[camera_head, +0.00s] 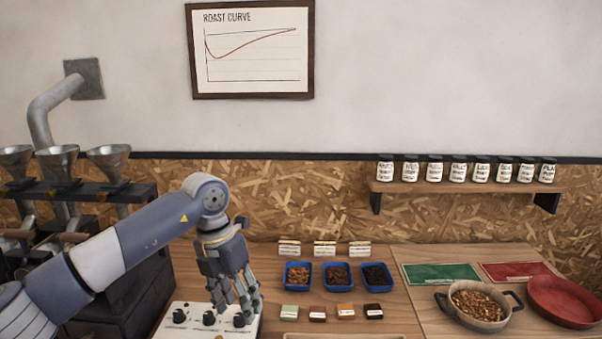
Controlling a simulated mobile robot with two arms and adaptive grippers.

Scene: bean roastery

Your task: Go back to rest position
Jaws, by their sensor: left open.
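My left arm comes in from the left. My left gripper (235,300) points down over a white control panel (175,331) with several black knobs. Its fingers are open, near the rightmost knob; whether they touch it I cannot tell. I see nothing held between them. My right gripper is not in view.
Three blue trays (337,289) of beans stand right of the gripper, with small colored blocks (345,311) in front. A pan of beans (478,305), a red pan (566,301) and green (441,273) and red mats lie right. A dark machine with funnels (57,158) stands left.

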